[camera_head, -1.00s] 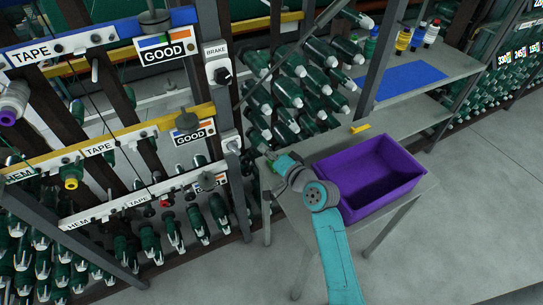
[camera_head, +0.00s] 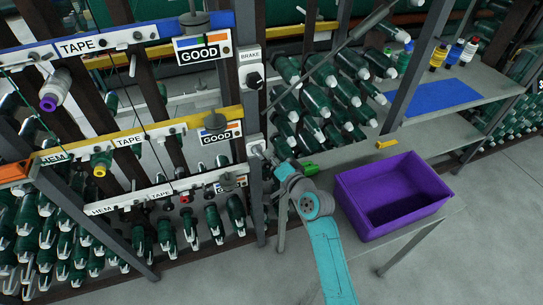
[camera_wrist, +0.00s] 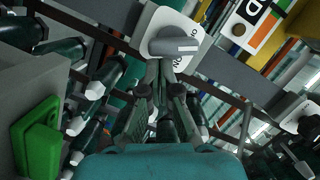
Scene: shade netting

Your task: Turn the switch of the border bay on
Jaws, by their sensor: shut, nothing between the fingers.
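Two white switch boxes sit on the grey post in the head view: an upper one (camera_head: 252,78) with a black knob under a BRAKE label, and a lower one (camera_head: 254,144). My gripper (camera_head: 266,154) is at the lower box and partly covers it. In the wrist view a white switch plate (camera_wrist: 157,22) carries a grey rotary knob (camera_wrist: 175,47) with a pale bar lying nearly level, and part of its lettering shows. My gripper (camera_wrist: 164,70) is shut and empty, its fingertips just below the knob. I cannot tell if they touch it. No border label is readable.
A purple bin (camera_head: 393,196) stands on a table right of my arm. A green block (camera_head: 311,169) and a yellow piece (camera_head: 387,144) lie near it. Rails with TAPE, HEM and GOOD labels fill the left. A blue mat (camera_head: 444,97) lies on the shelf behind.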

